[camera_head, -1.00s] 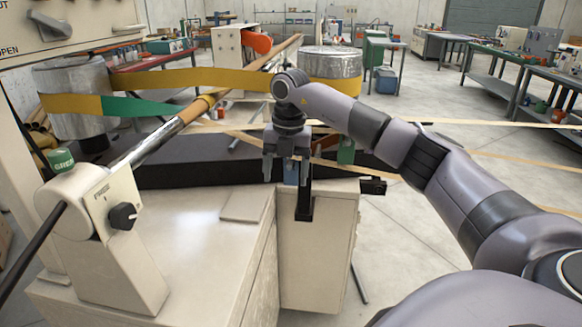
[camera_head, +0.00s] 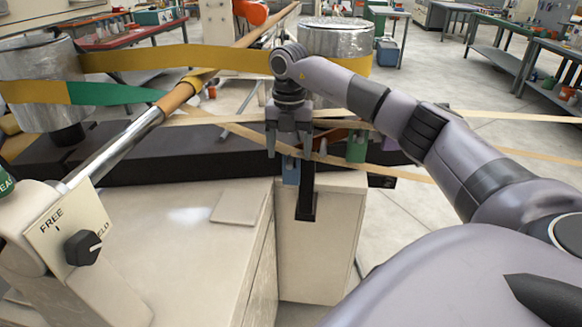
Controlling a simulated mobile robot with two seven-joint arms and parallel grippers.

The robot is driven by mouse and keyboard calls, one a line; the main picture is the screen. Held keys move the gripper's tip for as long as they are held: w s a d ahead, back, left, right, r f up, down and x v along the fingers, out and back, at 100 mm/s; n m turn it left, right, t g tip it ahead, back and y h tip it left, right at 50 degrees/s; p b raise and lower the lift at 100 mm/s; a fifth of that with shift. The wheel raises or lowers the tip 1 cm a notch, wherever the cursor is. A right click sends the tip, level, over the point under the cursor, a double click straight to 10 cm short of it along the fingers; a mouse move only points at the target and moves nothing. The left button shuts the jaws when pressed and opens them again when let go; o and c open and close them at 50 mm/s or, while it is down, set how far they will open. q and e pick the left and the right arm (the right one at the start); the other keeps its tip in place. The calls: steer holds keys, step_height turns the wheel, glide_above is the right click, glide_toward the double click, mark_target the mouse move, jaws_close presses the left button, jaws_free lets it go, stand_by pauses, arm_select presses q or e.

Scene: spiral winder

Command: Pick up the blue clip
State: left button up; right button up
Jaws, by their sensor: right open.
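The blue clip (camera_head: 291,171) stands at the back edge of the cream cabinet, near a black upright bracket (camera_head: 306,192). My right gripper (camera_head: 289,153) points down just above the clip, with its fingers apart and nothing visible between them. The fingertips are close to the clip's top; I cannot tell whether they touch it. A green clip (camera_head: 356,146) is a little to the right, with a purple one (camera_head: 391,145) partly hidden by my right arm. My left gripper is not in view.
A steel and wood shaft (camera_head: 130,135) runs diagonally at the left, with a yellow and green band (camera_head: 130,93) behind it. Tan strips (camera_head: 480,115) cross behind the gripper. A black knob (camera_head: 83,247) stands front left. The cream cabinet top (camera_head: 190,250) is mostly clear.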

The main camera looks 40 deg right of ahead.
mark_target(291, 157)
steer(key=f, duration=0.3)
steer(key=f+p, duration=0.1)
steer(key=f, duration=0.1)
steer(key=shift+s+f, duration=0.3)
steer(key=c, duration=1)
